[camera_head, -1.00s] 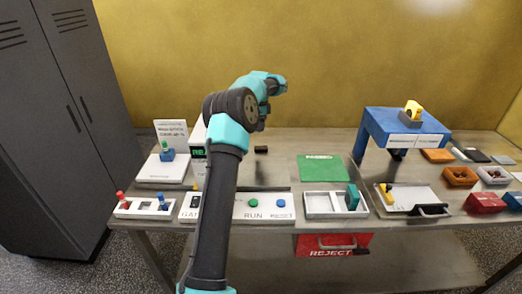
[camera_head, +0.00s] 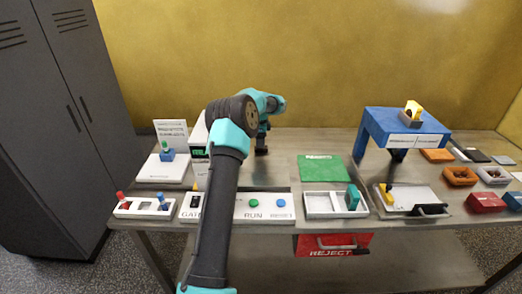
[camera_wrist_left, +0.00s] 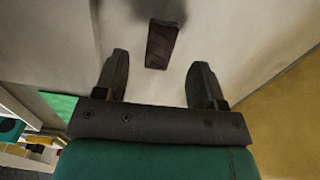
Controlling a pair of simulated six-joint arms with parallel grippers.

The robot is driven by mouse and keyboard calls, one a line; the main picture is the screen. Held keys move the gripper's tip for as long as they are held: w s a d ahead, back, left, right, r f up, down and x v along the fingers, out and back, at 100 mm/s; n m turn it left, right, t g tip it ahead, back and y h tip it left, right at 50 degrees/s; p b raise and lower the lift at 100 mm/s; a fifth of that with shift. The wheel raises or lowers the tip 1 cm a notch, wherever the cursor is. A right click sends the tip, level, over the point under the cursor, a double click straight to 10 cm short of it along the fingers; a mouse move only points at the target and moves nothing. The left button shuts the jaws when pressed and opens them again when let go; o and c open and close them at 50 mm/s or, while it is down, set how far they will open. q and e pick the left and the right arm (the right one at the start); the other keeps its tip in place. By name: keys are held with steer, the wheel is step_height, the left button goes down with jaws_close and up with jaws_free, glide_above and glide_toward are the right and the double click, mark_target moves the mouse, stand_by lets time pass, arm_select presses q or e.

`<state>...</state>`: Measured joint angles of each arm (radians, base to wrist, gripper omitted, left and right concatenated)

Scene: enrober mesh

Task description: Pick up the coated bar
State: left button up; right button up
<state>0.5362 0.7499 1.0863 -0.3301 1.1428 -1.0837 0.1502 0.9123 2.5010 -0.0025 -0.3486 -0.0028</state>
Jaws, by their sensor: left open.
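The coated bar (camera_wrist_left: 161,45) is a small dark brown block on the pale metal surface in the left wrist view. It lies lengthwise between and just beyond my left gripper's fingertips. My left gripper (camera_wrist_left: 158,62) is open, with one finger on each side of the bar's line and a gap to both. In the head view my left gripper (camera_head: 262,148) points down over the back of the table, left of the green mat. It hides most or all of the bar there. My right gripper is in neither view.
The green mat (camera_head: 322,168) lies right of my left gripper. A control panel with RUN button (camera_head: 253,203) and a white tray (camera_head: 323,205) line the front edge. A blue stand (camera_head: 365,133) is at right; a white box (camera_head: 197,135) is behind my arm.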

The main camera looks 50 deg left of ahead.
arm_select(q)
step_height(320, 180, down, 4)
steer(key=shift+w+f, duration=0.1)
steer(key=shift+w, duration=0.05)
stand_by(0.5)
steer(key=c, duration=0.8)
steer(key=shift+r, duration=0.2)
step_height(320, 180, up, 18)
steer(key=shift+f, duration=0.1)
stand_by(0.4)
